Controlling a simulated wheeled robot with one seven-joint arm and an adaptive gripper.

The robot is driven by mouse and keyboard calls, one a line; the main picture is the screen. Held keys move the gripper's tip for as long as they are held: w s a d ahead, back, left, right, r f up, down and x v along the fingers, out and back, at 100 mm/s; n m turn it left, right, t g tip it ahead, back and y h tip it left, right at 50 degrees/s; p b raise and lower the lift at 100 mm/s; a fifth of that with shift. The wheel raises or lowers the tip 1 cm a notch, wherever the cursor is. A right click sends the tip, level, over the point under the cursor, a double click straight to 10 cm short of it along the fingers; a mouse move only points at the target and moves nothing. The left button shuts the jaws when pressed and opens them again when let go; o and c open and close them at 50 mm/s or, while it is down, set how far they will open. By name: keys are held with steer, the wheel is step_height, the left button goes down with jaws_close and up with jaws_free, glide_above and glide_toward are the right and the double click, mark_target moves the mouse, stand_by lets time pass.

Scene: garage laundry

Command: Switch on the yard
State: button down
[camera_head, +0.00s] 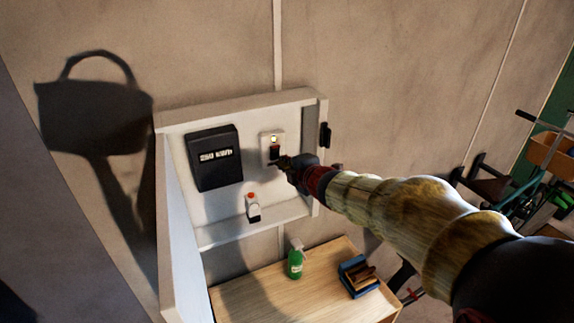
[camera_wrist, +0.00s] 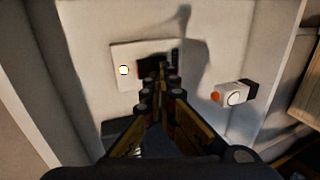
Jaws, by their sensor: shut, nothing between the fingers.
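An open white wall cabinet (camera_head: 230,225) holds a black meter (camera_head: 214,157) with a number display at its left. Right of the meter is a white switch plate (camera_head: 266,145) with a small lit lamp at its top and a dark red-brown switch below it. The plate also shows in the wrist view (camera_wrist: 122,52), its lamp glowing white. My gripper (camera_head: 281,163) is shut and empty, with its tips at the switch; in the wrist view the fingers (camera_wrist: 157,78) cover part of it. I cannot tell whether they touch.
A small white device (camera_head: 253,208) with an orange button sits low in the cabinet. The cabinet door (camera_head: 180,255) hangs open at the left. Below, a wooden table (camera_head: 320,302) bears a green spray bottle (camera_head: 296,262) and a blue box (camera_head: 358,277). A bicycle stands at the right.

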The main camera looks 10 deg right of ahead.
steer(key=f+v, duration=0.2)
steer(key=v, duration=0.7)
steer(key=shift+s+r, duration=0.15)
steer(key=shift+s, duration=0.5)
steer(key=shift+d, duration=0.1)
steer(key=s+d+f+m+g+h+b, duration=0.2)
steer(key=s+d+f+m+g+h, duration=0.35)
steer(key=s+d+f+m, duration=0.65)
steer(key=s+a+f+m+g+y+b, duration=0.1)
steer(key=s+a+f+m+b, duration=0.3)
steer(key=s, duration=0.5)
steer(key=s+a+f+m+g+y+b, duration=0.1)
steer(key=s+a+f+m+g+b, duration=0.1)
steer(key=s+a+f+m+b, duration=0.2)
steer(key=s+a+f+b, duration=0.3)
steer(key=s+a+b, duration=0.1)
steer(key=b, duration=0.3)
steer(key=shift+s+y, duration=0.35)
